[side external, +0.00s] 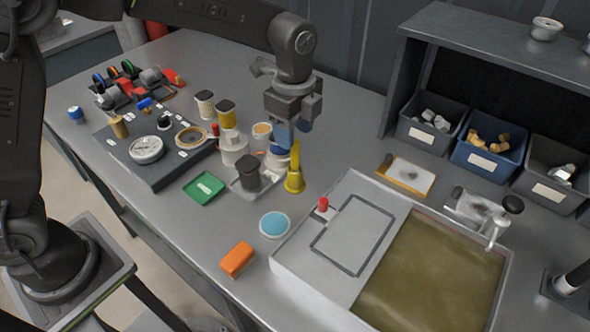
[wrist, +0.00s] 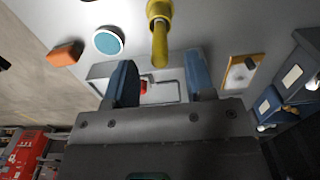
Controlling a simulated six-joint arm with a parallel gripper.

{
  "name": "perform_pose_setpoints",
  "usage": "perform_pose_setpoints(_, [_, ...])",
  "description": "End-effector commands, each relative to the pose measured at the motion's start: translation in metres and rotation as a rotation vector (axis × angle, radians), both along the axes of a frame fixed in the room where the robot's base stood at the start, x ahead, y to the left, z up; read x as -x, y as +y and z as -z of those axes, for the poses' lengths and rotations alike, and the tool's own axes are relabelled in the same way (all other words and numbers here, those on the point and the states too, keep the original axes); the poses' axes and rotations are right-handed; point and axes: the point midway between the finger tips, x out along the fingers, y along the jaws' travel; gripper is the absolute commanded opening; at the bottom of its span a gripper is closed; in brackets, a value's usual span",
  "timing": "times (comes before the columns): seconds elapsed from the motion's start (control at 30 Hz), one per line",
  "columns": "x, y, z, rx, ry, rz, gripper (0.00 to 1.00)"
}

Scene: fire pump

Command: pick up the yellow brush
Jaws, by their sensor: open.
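The yellow brush (side external: 294,180) stands upright on the grey table, with a wide base and a slim handle pointing up. In the wrist view, the brush (wrist: 159,22) is at the top centre, its handle pointing down the picture toward the gap between my fingers. My gripper (side external: 293,132) is open and empty, with blue fingers, just above the handle top. In the wrist view, the fingers of my gripper (wrist: 160,68) are spread apart on either side of the handle's line. I cannot tell whether the handle tip is between them.
A grey cup-like part (side external: 247,176) and several small containers stand close left of the brush. A water tank (side external: 330,290) with a red knob (side external: 323,204) is at right front. A blue-topped round dish (side external: 274,225) and orange block (side external: 237,259) lie in front. Bins (side external: 488,160) stand behind right.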

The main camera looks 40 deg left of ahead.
Motion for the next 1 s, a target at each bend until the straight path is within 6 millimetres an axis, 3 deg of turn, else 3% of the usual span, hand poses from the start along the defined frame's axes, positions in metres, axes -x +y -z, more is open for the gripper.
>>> perform_pose_setpoints(0.23, [0.001,0.000,0.018,0.000,0.001,-0.001,0.49])
perform_pose_setpoints(0.5, [0.001,-0.002,0.056,0.000,0.000,-0.002,0.49])
perform_pose_setpoints(0.8, [0.001,-0.002,0.062,0.000,-0.002,-0.002,0.49])
perform_pose_setpoints(1.0, [0.001,-0.002,0.061,0.000,-0.002,-0.002,0.32])
